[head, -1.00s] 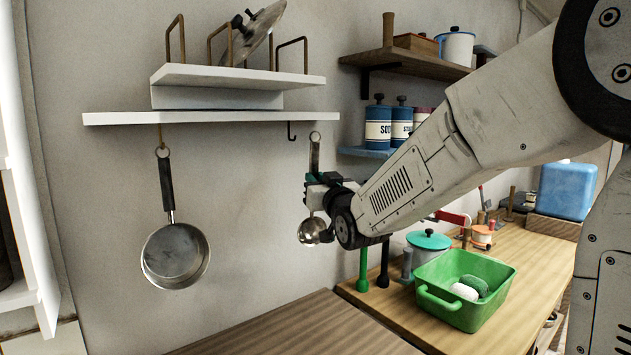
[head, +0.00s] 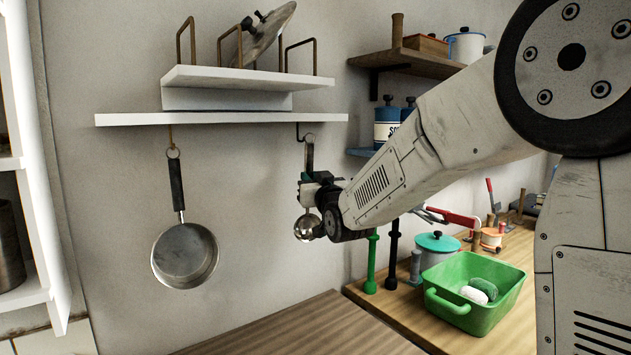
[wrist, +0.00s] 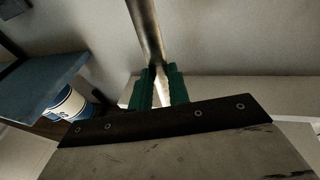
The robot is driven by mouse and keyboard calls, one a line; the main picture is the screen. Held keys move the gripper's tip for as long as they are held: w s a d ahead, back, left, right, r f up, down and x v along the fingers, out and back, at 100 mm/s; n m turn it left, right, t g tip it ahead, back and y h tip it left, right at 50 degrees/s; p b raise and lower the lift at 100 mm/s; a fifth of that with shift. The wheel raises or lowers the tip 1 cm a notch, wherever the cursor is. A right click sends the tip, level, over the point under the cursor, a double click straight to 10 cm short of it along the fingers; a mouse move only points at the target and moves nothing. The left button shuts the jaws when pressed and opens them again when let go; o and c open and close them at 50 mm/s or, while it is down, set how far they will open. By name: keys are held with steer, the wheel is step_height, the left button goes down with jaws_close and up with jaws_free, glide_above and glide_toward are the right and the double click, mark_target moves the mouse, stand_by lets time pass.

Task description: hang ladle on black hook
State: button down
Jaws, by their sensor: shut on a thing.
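The metal ladle (head: 307,229) is upright, with its bowl low and its handle rising to a ring at the top. My gripper (head: 318,186) is shut on the handle. In the wrist view, the green fingertips (wrist: 158,88) close on the handle (wrist: 146,32). The black hook (head: 298,130) hangs under the white shelf's right end. The ladle's ring is right beside the hook's lower end in the head view. I cannot tell whether they touch or differ in depth. The wrist view does not show the hook.
A pan (head: 185,254) hangs from a brown hook (head: 171,135) on the left of the white shelf (head: 225,118). Blue canisters (head: 387,124) stand on a shelf to the right. A green basin (head: 470,300) sits on the wooden counter. The wall between pan and ladle is bare.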

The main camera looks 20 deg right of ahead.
steer(key=shift+w+a, duration=0.25)
steer(key=shift+w, duration=0.5)
steer(key=shift+w+a, duration=0.25)
steer(key=shift+w, duration=0.5)
steer(key=shift+w+a+f, duration=0.15)
steer(key=shift+w+f, duration=0.4)
steer(key=shift+f, duration=0.1)
steer(key=c, duration=0.7)
jaws_free()
steer(key=shift+o, duration=0.2)
steer(key=s+f, duration=0.1)
steer(key=s, duration=0.6)
steer(key=shift+f, duration=0.25)
